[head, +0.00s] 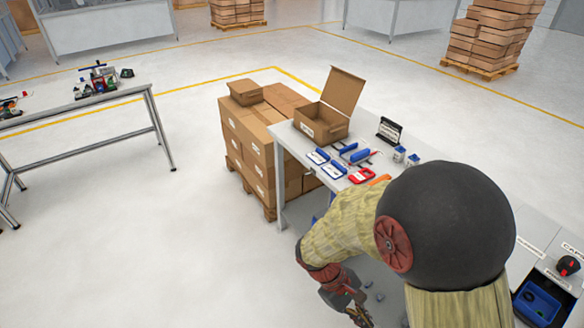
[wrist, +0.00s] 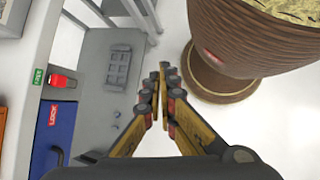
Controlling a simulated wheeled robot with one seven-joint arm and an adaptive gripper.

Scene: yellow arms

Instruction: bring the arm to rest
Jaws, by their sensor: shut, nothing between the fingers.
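My gripper (wrist: 160,80) is shut and empty in the wrist view, its two yellow and dark fingers meeting at the tips. In the head view my gripper (head: 360,308) hangs low at the bottom edge, beside the workbench (head: 285,162), partly cut off by the frame. My arm is bent, with its large dark joint in front of much of the bench. In the wrist view a brown ribbed round body on a round base, which looks like my own column, stands right of the fingers.
A blue bin (head: 538,300) is at the lower right. The floor on the left is clear up to another table (head: 100,103).

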